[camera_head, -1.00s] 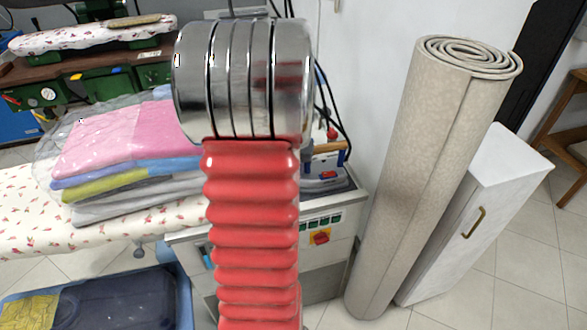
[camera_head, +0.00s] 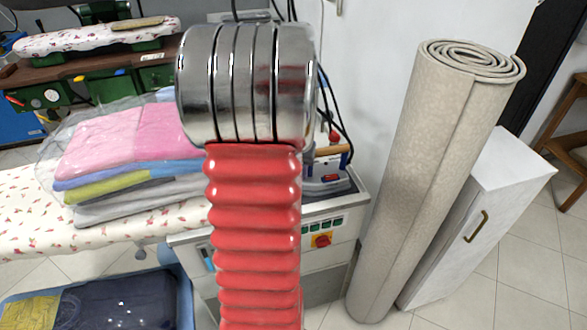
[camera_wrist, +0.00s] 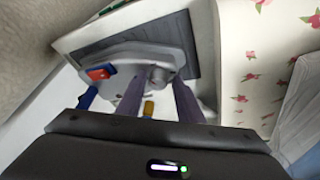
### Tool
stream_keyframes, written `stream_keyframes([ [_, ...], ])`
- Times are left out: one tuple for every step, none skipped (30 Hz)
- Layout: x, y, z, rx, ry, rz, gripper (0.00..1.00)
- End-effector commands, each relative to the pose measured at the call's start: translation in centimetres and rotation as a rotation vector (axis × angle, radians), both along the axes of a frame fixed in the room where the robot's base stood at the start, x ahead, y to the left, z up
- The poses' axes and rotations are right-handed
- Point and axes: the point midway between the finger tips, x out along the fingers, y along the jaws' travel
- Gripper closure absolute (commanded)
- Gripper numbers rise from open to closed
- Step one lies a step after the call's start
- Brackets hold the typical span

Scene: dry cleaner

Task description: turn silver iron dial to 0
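The silver iron (camera_wrist: 120,57) lies on a dark grey rest pad (camera_wrist: 90,42) in the wrist view. A small round grey shape that looks like its dial (camera_wrist: 158,74) shows between my fingertips; its marking is too small to read. My gripper (camera_wrist: 159,84) is open, with its two dark fingers apart on either side of that shape. I cannot tell whether they touch it. In the head view, my arm hides most of the iron; its wooden handle (camera_head: 329,150) shows at the right of my arm.
A red-and-blue part (camera_wrist: 100,73) sits left of the fingers. The floral ironing board (camera_head: 30,210) carries folded, bagged clothes (camera_head: 130,145). The ironing station's front has a red-and-yellow switch (camera_head: 321,240). A rolled carpet (camera_head: 420,170) and white cabinet (camera_head: 490,200) stand to the right.

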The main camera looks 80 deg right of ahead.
Motion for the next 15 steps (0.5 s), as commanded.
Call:
stream_keyframes([
  [-0.24,-0.05,-0.01,0.000,0.002,-0.003,0.58],
  [-0.24,-0.05,-0.01,0.001,0.003,-0.004,0.58],
  [-0.24,-0.06,0.00,0.001,0.002,-0.007,0.58],
  [-0.24,-0.05,-0.01,0.000,0.003,-0.010,0.58],
  [-0.24,-0.05,-0.01,0.000,0.003,-0.013,0.58],
  [-0.23,-0.05,-0.01,0.001,0.003,-0.022,0.58],
  [-0.21,-0.05,-0.02,0.001,0.003,-0.027,0.58],
  [-0.19,-0.05,-0.02,0.000,0.003,-0.034,0.58],
  [-0.16,-0.06,-0.01,0.001,0.004,-0.044,0.58],
  [-0.14,-0.07,-0.02,0.000,0.003,-0.052,0.58],
  [-0.10,-0.07,-0.01,0.000,0.003,-0.062,0.58],
  [-0.06,-0.08,-0.01,-0.001,0.003,-0.075,0.58],
  [-0.02,-0.09,-0.01,0.000,0.003,-0.085,0.58],
  [0.02,-0.09,-0.01,-0.001,0.003,-0.095,0.58],
  [0.07,-0.09,-0.01,0.000,0.002,-0.110,0.58],
])
